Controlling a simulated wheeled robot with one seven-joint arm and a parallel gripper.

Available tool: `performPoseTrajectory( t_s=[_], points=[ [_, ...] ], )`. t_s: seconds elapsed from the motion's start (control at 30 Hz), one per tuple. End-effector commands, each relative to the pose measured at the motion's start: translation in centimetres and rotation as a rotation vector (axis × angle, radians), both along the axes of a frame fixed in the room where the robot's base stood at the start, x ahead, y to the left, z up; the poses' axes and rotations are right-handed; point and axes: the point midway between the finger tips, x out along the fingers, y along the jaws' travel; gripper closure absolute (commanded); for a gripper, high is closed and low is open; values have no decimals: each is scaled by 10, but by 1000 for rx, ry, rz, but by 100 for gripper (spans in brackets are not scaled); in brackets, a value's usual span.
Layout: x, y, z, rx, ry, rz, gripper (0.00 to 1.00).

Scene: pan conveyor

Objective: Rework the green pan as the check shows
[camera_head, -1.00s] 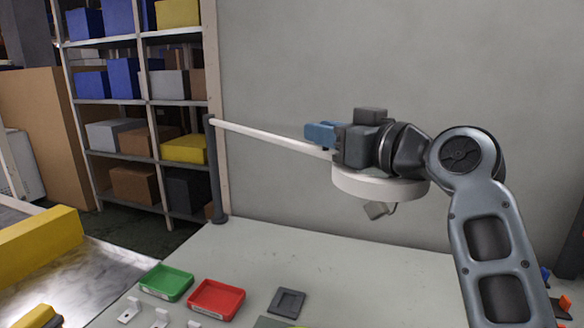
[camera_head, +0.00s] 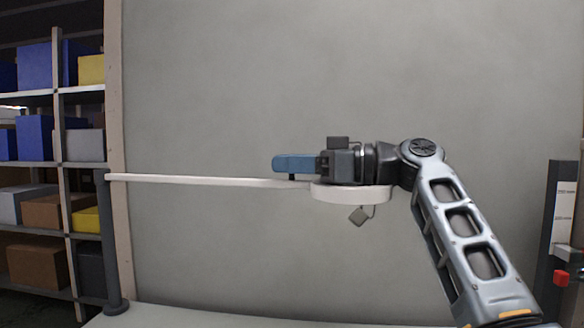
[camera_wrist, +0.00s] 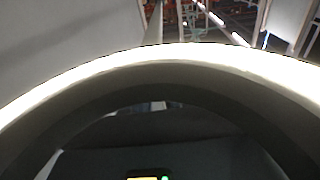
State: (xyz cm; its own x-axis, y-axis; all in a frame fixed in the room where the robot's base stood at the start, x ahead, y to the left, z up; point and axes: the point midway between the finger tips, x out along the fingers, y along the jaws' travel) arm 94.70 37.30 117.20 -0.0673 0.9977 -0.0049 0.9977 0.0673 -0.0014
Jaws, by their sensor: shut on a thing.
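My gripper (camera_head: 295,163), with blue fingers, is at the joint of a white ring lamp (camera_head: 352,196) and its long pale swing arm (camera_head: 210,180). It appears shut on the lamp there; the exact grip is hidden. A small grey tag-like piece (camera_head: 358,215) hangs below the ring. In the wrist view the lit ring (camera_wrist: 160,60) spans the picture as a large arc close to the camera. Through it I see a dark surface and a small yellow and green spot at the bottom edge. The green pan and the check are not recognisable in either current view.
The lamp's arm joins a dark post (camera_head: 113,250) at the left, beside shelves (camera_head: 60,164) of blue, yellow, brown and grey boxes. A grey wall stands behind. A dark upright with a red button (camera_head: 561,278) is at the right. Only a strip of worktop (camera_head: 190,316) shows.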

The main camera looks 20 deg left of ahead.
Motion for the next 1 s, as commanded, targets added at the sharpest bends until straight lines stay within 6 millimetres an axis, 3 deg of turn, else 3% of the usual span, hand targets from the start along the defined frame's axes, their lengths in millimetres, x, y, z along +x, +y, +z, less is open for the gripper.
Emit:
performPoseTrajectory(
  t_s=[0.03,0.4,0.43,0.63,1.0],
  points=[
    [3,-1,10,15,-7,-12,100],
    [5,-2,9,12,-7,-15,100],
    [5,-2,9,12,-7,-16,73],
    [4,-2,10,13,-7,-13,54],
    [3,-1,5,8,-2,-9,53]
  ],
)
